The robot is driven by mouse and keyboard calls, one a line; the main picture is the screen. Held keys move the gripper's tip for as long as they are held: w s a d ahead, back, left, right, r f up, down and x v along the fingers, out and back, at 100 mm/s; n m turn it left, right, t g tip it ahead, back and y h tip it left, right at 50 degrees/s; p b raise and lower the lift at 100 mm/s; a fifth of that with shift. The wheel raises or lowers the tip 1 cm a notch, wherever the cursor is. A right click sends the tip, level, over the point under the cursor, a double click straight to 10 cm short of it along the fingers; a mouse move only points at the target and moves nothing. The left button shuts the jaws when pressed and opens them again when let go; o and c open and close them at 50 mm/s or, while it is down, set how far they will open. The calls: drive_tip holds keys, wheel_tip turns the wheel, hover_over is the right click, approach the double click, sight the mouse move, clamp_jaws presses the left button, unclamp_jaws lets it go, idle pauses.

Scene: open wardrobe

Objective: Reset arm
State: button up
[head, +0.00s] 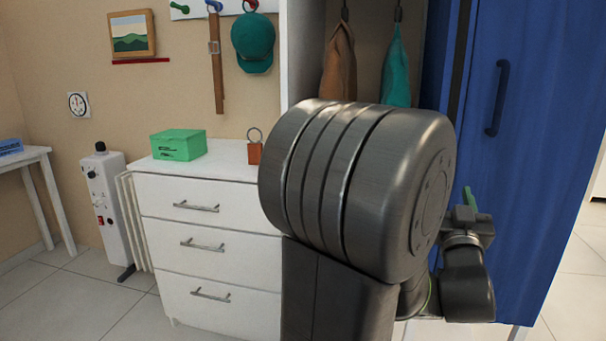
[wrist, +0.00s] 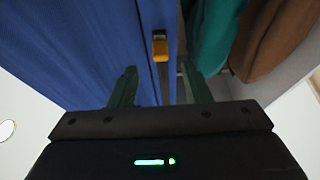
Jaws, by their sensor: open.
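My gripper (wrist: 160,88) shows in the wrist view with its two green fingers apart and nothing between them. In the head view its end (head: 470,205) shows partly behind my dark arm, in front of the blue wardrobe door (head: 520,150). The door also fills the left of the wrist view (wrist: 70,50). An orange-yellow piece (wrist: 160,47) on a dark strip shows beyond the fingers. Whether the fingertips touch the door cannot be told.
A teal garment (head: 397,65) and a brown garment (head: 339,60) hang in the wardrobe. A white drawer chest (head: 210,225) with a green box (head: 179,145) and an orange tag (head: 254,153) stands left. A white heater (head: 105,200) and open floor (head: 60,305) lie farther left.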

drive_tip(key=v, duration=0.7)
drive_tip(key=b+x, duration=0.1)
drive_tip(key=x, duration=1.3)
drive_tip(key=shift+a, duration=0.1)
wheel_tip(320, 180, up, 39)
drive_tip(key=p, duration=3.6)
drive_tip(key=shift+f, duration=0.2)
